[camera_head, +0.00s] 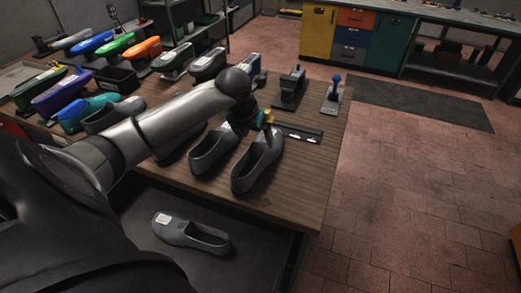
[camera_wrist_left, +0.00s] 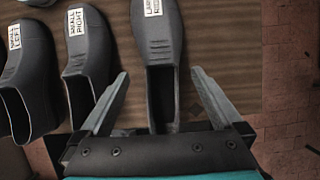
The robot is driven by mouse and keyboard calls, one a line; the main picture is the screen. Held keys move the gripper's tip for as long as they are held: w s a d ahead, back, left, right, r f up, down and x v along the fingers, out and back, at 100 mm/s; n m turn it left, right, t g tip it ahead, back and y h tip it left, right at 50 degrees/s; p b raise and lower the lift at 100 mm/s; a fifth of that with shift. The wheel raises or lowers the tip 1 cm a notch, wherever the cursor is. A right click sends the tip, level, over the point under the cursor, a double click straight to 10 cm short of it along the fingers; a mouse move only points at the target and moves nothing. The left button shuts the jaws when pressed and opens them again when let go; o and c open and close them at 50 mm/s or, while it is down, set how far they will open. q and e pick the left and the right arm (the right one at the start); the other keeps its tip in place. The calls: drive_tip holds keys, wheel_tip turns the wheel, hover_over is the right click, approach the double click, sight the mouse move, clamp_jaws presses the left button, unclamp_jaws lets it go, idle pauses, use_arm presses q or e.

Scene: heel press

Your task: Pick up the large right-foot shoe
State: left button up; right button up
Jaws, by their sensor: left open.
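The large right-foot shoe (camera_head: 256,167) is grey and is the rightmost shoe on the wooden table, near its right edge. In the left wrist view the shoe (camera_wrist_left: 157,45) has a white label starting "LARGE"; its second line is hard to read. My left gripper (camera_head: 267,125) is over this shoe, its fingers partly hidden in the head view. In the wrist view the left gripper (camera_wrist_left: 158,74) is open, with one finger on each side of the shoe's opening. I cannot tell whether the fingers touch it. My right gripper is out of view.
A grey shoe labelled "SMALL RIGHT" (camera_wrist_left: 82,55) is close left of the left finger, with a "SMALL LEFT" shoe (camera_wrist_left: 30,75) beyond. Another shoe (camera_head: 195,232) lies on the lower shelf. Floor right of the table is open.

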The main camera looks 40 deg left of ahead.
sight(259, 143)
use_arm(q)
drive_tip(key=shift+w+x, duration=0.2)
drive_tip(key=shift+x, duration=1.35)
drive_tip(key=shift+w+x, duration=0.15)
drive_tip(key=shift+x, duration=1.35)
drive_tip(key=shift+r, duration=0.15)
drive_tip(key=shift+c, duration=0.2)
clamp_jaws()
drive_tip(key=shift+r, duration=0.1)
